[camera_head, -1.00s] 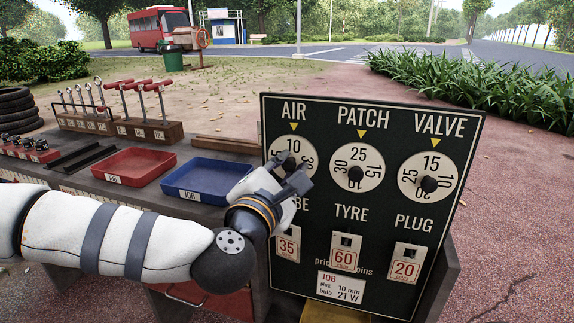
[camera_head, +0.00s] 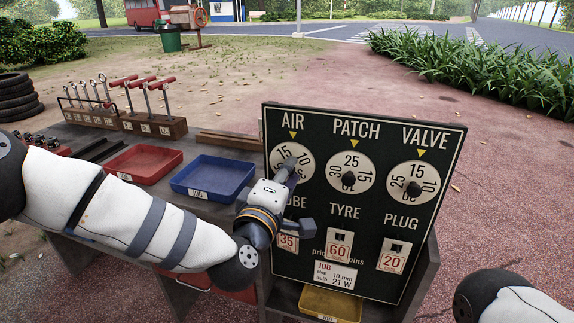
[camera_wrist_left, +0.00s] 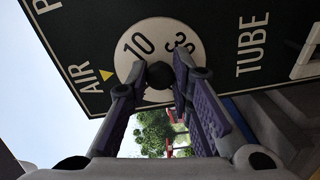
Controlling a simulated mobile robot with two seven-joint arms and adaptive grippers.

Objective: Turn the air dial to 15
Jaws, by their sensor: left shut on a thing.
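The air dial (camera_head: 291,151) is a white disc on the upper left of the black sign board. The yellow pointer (camera_head: 293,134) above it points between the 15, left of top, and the 10, right of top. My left gripper (camera_head: 286,170) is shut on the dial's dark knob (camera_wrist_left: 160,75), and its fingers cover the lower part of the dial. The wrist view shows the fingers on either side of the knob, with the 10 clear. My right gripper is out of view; only part of my right arm shows at the bottom right.
The patch dial (camera_head: 350,172) and valve dial (camera_head: 413,182) are to the right. Price cards, including the tyre card (camera_head: 338,250), hang below. A red tray (camera_head: 140,179) and blue tray (camera_head: 180,187) lie on the bench left. A yellow tray (camera_head: 331,291) is below the board.

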